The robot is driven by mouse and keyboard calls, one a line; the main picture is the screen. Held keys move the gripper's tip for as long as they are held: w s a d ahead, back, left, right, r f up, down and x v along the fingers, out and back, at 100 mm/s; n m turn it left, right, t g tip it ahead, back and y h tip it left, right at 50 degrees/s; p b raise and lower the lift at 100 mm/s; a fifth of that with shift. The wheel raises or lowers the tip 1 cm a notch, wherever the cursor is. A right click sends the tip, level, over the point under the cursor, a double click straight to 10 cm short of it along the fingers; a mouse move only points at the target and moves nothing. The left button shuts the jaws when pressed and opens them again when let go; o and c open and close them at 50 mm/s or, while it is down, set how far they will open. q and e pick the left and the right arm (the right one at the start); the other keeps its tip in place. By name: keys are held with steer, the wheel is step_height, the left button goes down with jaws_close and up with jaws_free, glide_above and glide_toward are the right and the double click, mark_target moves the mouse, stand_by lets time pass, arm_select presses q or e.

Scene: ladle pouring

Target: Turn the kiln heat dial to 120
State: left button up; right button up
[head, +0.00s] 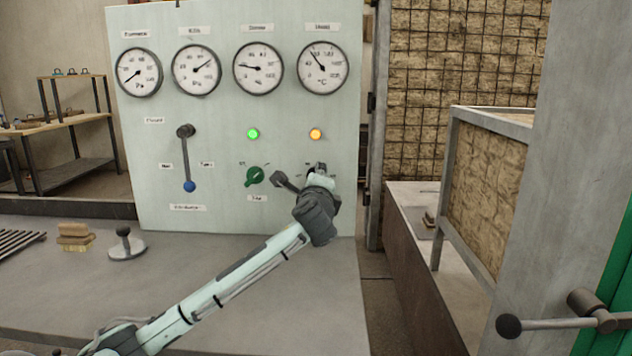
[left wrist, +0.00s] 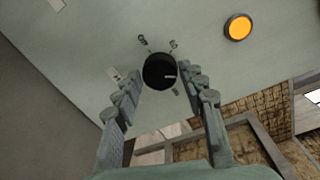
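The heat dial is a round black knob (left wrist: 160,71) on the pale green panel, seen in the left wrist view with a small light mark on its right side. Scale marks around it are too small to read. My left gripper (left wrist: 163,78) is open, with one finger on each side of the knob. I cannot tell whether the fingers touch it. In the head view my left gripper (head: 315,175) is at the panel's lower right and hides most of the dial. My right gripper is not in view.
The panel (head: 222,120) carries several round gauges, including the rightmost one (head: 322,67), plus a green lamp (head: 253,134), an orange lamp (head: 315,134), a green knob (head: 255,176) and a blue-tipped lever (head: 188,160). A mesh-lined kiln door (head: 482,180) stands to the right.

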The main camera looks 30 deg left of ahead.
arm_select(q)
steer(key=shift+o, duration=1.1)
steer(key=v, duration=1.2)
steer(key=shift+d, duration=0.1)
